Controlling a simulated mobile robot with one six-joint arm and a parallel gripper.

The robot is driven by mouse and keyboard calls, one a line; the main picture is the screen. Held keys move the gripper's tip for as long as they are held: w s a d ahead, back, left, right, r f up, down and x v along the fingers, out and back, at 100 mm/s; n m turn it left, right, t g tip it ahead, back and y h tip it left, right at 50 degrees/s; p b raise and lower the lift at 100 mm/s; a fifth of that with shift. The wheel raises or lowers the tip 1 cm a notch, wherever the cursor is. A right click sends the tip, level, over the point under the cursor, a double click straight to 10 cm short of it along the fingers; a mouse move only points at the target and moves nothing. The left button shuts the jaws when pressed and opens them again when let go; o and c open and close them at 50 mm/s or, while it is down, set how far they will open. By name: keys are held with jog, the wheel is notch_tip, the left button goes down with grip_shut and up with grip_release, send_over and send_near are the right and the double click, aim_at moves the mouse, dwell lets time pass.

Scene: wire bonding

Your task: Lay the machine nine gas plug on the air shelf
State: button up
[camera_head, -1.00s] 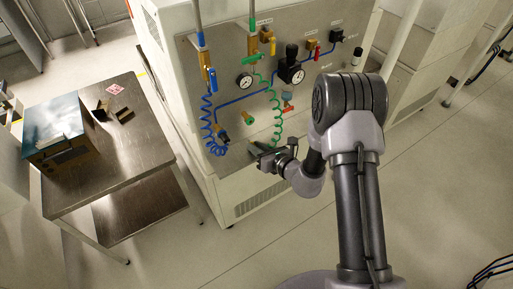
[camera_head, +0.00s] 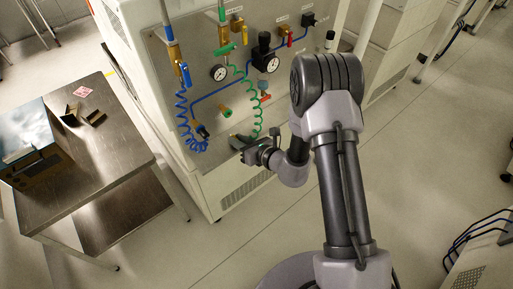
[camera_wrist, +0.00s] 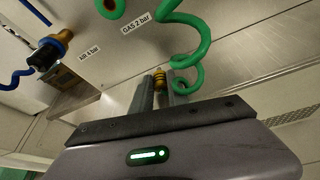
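The gas plug (camera_wrist: 160,78) is a small brass-yellow ringed piece between my fingers in the wrist view. A green coiled hose (camera_wrist: 184,62) runs down close to it; the exact join is hidden. My gripper (camera_wrist: 163,92) is shut on the plug, below the "GAS 2 bar" label (camera_wrist: 136,22) and clear of the green-rimmed socket (camera_wrist: 111,7). In the head view my gripper (camera_head: 238,143) is low in front of the panel. A brown block (camera_wrist: 60,92) sits below the "AIR 6 bar" label (camera_wrist: 89,54); I cannot tell whether it is the air shelf.
A black and brass plug (camera_wrist: 47,52) with a blue hose is at the air side. The blue coil (camera_head: 183,112) hangs left of my gripper. Gauges and valves fill the panel above. A steel table (camera_head: 120,140) with a box (camera_head: 40,165) stands left. Open floor lies right.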

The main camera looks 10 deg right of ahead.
jog(key=p+v, duration=0.4)
jog(key=v, duration=1.3)
jog(key=s+a+r+n+g+y, duration=0.1)
jog(key=a+r+n+g+y, duration=0.15)
jog(key=a+r+n, duration=0.4)
jog(key=s+a+r+n+g+h, duration=0.1)
jog(key=s+a+r+n+g, duration=0.2)
jog(key=s+r+n+g, duration=0.75)
jog(key=s+d+r+n+t+h, duration=0.6)
jog(key=d+r+n+t+h, duration=0.2)
jog(key=d+r+n, duration=0.1)
jog(key=shift+s+d+r+n, duration=0.2)
jog(key=shift+d+r+n, duration=0.1)
jog(key=shift+d, duration=0.55)
jog(key=shift+h, duration=0.25)
